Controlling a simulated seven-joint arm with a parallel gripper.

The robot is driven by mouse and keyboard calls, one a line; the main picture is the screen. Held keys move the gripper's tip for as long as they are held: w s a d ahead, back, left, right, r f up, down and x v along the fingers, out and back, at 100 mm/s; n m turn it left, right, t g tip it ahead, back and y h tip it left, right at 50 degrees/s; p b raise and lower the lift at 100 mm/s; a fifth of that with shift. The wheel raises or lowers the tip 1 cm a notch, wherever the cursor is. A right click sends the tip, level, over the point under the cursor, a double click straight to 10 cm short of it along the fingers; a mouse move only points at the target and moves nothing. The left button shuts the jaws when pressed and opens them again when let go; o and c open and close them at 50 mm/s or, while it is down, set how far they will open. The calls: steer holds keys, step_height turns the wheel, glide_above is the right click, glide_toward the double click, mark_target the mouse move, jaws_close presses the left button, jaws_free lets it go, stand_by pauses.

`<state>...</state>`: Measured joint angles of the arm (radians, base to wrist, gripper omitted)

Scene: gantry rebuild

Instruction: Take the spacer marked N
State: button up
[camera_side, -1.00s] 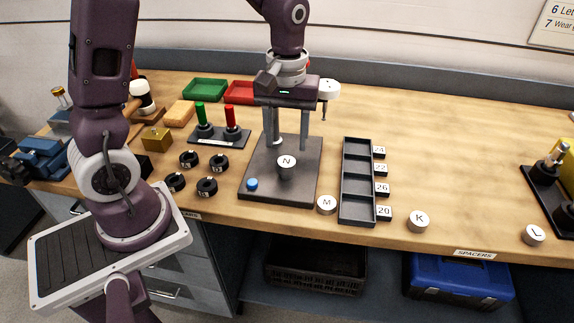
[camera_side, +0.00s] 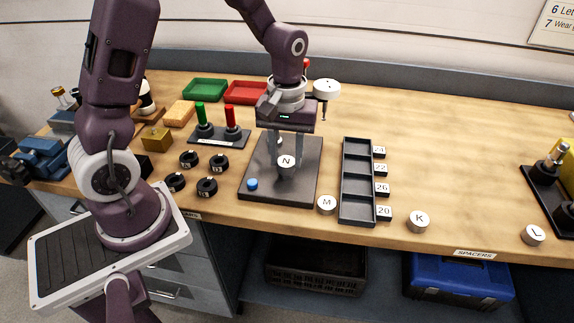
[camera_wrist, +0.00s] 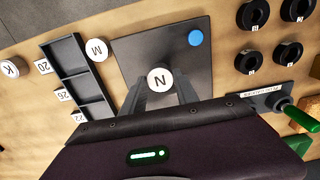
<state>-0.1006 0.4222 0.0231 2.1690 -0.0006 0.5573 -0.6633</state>
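The spacer marked N (camera_side: 286,161) is a pale disc with its letter facing up. It stands over the dark square plate (camera_side: 262,190), with something dark just below it. It also shows in the wrist view (camera_wrist: 160,80). My gripper (camera_side: 285,163) points down over the plate, its two fingers apart. In the wrist view, the fingertips (camera_wrist: 162,88) lie close to either side of the N disc's near edge. Whether they touch it or are level with it I cannot tell. I see no grip on it.
A blue button (camera_side: 252,184) is on the plate's front left corner. Spacers M (camera_side: 326,204), K (camera_side: 419,221) and L (camera_side: 533,235) stand along the front. A dark slotted tray (camera_side: 345,222) is to the right. Several black rings (camera_side: 207,187) lie left. The right-hand bench is mostly clear.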

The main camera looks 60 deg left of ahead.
mark_target(286, 161)
jaws_close()
steer(key=shift+r, duration=3.8)
